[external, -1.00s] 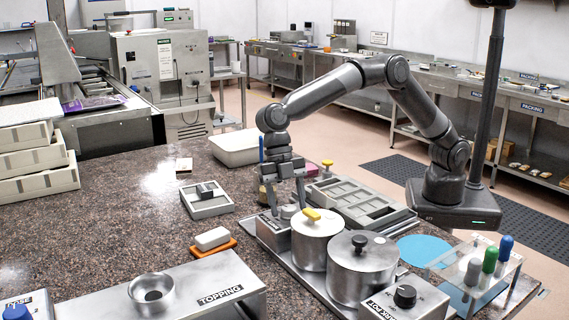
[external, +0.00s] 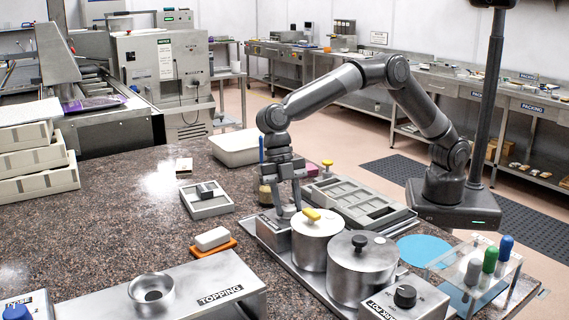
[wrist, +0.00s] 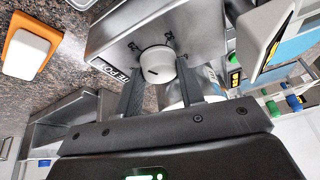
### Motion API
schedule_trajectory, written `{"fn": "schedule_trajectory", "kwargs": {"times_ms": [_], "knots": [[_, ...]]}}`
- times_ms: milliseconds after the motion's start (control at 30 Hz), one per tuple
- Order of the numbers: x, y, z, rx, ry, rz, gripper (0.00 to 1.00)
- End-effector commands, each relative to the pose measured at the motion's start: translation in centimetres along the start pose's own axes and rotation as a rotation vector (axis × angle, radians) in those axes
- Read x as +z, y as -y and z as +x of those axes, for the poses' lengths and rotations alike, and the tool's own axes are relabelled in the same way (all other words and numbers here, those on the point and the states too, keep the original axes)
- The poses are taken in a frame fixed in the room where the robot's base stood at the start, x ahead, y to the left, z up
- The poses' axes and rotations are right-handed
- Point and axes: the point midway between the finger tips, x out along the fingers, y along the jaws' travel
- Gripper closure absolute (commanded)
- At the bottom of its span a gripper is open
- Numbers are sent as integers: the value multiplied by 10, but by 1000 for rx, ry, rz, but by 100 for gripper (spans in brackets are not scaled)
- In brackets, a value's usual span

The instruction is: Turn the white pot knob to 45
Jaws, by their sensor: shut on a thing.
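The white pot knob (wrist: 158,62) is a pale round knob with a short dark mark, on a steel control box (wrist: 110,35) whose label is partly legible. My gripper (external: 288,206) points down over this box in the external view, its jaws shut on the knob. In the wrist view its fingers (wrist: 160,84) reach to either side of the knob. The fingers partly hide the knob in the external view, and I cannot read its setting. The white pot (external: 315,246), with a cream lid and yellow handle, stands just right of the box.
A steel pot (external: 362,284) with a black handle and a second control box (external: 432,307) with a black knob stand to the right. A grey compartment tray (external: 375,211) lies behind. A white block on an orange base (external: 226,248) sits left. Open counter lies further left.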

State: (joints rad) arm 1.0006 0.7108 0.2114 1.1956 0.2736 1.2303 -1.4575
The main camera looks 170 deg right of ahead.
Motion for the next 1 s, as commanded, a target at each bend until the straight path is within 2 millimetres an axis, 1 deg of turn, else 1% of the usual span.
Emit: {"fn": "schedule_trajectory", "kwargs": {"times_ms": [167,367,1000], "knots": [[0,1,0,20,-1,46,88],[0,2,-1,68,-9,162,88],[-2,5,0,297,-40,713,88]]}}
